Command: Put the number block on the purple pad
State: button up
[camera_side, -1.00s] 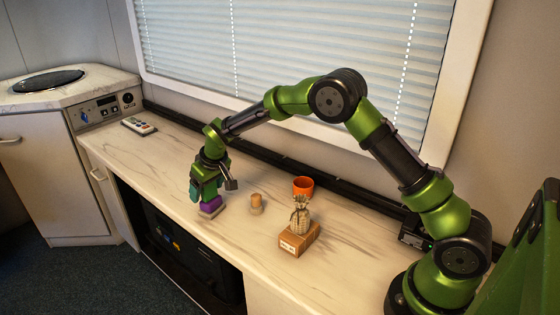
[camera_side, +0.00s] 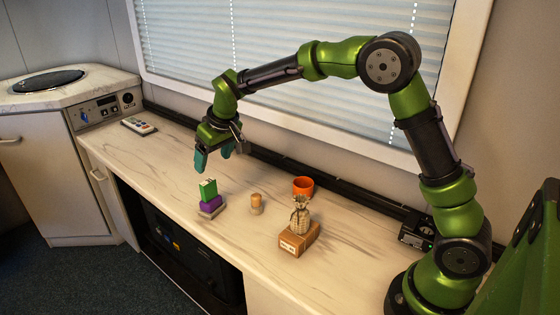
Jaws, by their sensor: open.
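A green block (camera_side: 208,187) stands on the purple pad (camera_side: 211,204) near the front edge of the counter. I take it to be the number block; no number can be made out on it. The pad sits on a pale base (camera_side: 212,213). My gripper (camera_side: 213,163) is open and empty, with its teal fingers pointing down. It is above the green block and apart from it.
On the counter (camera_side: 160,170) a small cork-like piece (camera_side: 256,202) stands right of the pad. Farther right are an orange cup (camera_side: 303,186) and a brown box (camera_side: 299,240) bearing a pineapple-like figure (camera_side: 299,215). A remote (camera_side: 139,126) lies at the left.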

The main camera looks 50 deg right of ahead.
jog(key=s+d+r+m, duration=0.1)
jog(key=s+r, duration=0.6)
jog(key=s, duration=0.1)
jog(key=s+m+t+y, duration=0.2)
jog(key=s+m, duration=0.1)
jog(key=s, duration=1.9)
jog(key=shift+s+d+r+t, duration=0.25)
jog(key=shift+s+d+t, duration=0.05)
jog(key=shift+s, duration=0.1)
